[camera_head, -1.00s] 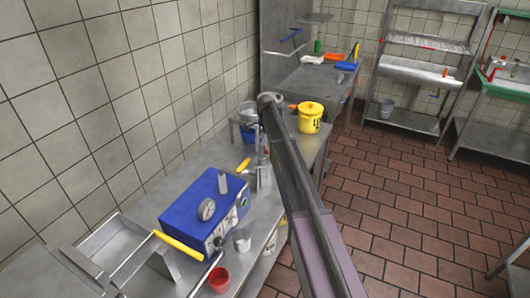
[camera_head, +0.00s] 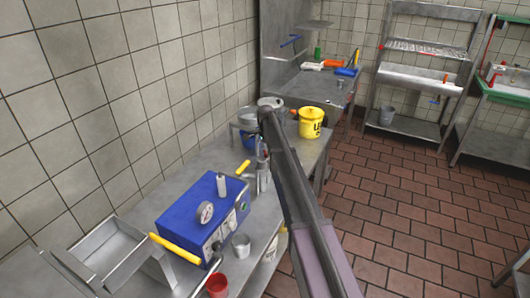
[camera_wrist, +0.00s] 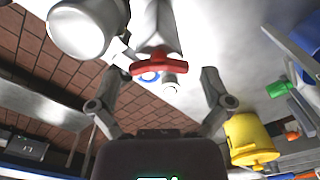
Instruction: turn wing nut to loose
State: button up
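The red wing nut (camera_wrist: 152,65) shows in the wrist view, on the end of a grey metal cylinder-like fitting (camera_wrist: 160,25). My gripper (camera_wrist: 164,70) is open, with one finger on each side of the wing nut. Gaps show between the fingers and the nut's wings, most clearly on the right; I cannot tell whether the left finger touches. In the head view my arm hides the gripper's fingers, and I cannot make out the wing nut for sure.
A blue machine with a gauge (camera_head: 190,222) and a metal cup (camera_head: 241,246) stand on the steel table. A red cup (camera_head: 217,285) is at its front. A yellow bucket (camera_head: 312,122) stands beyond my arm. Tiled floor (camera_head: 420,190) is clear to the right.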

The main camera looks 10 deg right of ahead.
jog(key=c, duration=0.8)
jog(key=shift+a, duration=0.2)
jog(key=shift+d, duration=0.1)
jog(key=shift+n, duration=0.3)
jog(key=n, duration=0.5)
jog(key=shift+w, duration=0.1)
jog(key=n, duration=1)
jog(key=shift+n, duration=0.4)
jog(key=n, duration=0.5)
jog(key=shift+n, duration=0.3)
